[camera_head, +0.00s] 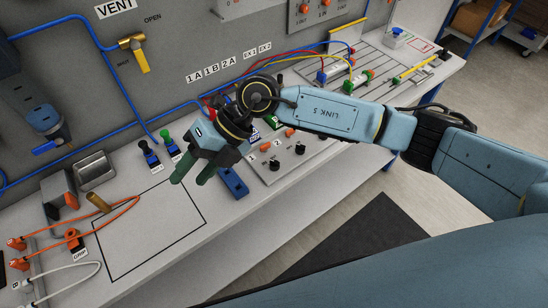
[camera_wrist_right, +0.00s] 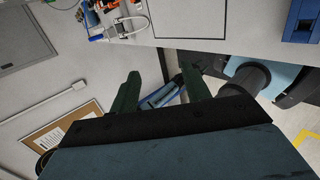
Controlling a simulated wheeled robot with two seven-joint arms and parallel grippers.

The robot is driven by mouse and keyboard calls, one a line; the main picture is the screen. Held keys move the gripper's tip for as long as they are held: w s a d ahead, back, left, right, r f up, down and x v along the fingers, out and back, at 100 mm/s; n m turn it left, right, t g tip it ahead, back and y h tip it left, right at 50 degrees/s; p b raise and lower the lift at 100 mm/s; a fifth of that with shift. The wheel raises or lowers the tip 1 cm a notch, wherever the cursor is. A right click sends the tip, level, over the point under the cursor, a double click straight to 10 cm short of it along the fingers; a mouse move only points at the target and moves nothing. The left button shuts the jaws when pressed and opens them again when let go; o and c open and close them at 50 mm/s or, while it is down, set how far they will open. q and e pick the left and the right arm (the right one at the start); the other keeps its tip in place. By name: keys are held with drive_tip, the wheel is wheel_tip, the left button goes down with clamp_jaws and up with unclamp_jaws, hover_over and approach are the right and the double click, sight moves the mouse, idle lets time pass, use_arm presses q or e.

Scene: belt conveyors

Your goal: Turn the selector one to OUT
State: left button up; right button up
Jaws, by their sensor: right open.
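Two small black selector knobs, the front-left one (camera_head: 274,166) and the back-right one (camera_head: 300,149), stand on a light panel (camera_head: 268,180) with orange parts. My left gripper is not in view.
A blue block (camera_head: 233,183) lies beside the panel, close to my right gripper. Black and green plungers (camera_head: 148,153) stand behind it. Orange and white cables (camera_head: 110,215) lie at the left. The outlined bench area (camera_head: 150,235) is mostly clear.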

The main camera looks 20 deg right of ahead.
drive_tip(key=w+d+f+t+h, duration=0.1)
drive_tip(key=w+d+h, duration=0.15)
drive_tip(key=d, duration=0.25)
drive_tip(key=w+d+f+h, duration=0.2)
drive_tip(key=d+h, duration=0.2)
drive_tip(key=d, duration=0.1)
drive_tip(key=t+h, duration=0.2)
drive_tip(key=h, duration=0.2)
approach(274, 162)
drive_tip(key=shift+m, duration=0.3)
drive_tip(key=f, duration=0.6)
drive_tip(key=f+p, duration=0.1)
drive_tip(key=f, duration=0.2)
drive_tip(key=shift+w+d+f, duration=0.1)
drive_tip(key=shift+w+d, duration=0.15)
drive_tip(key=shift+d, duration=0.05)
drive_tip(key=c, duration=1)
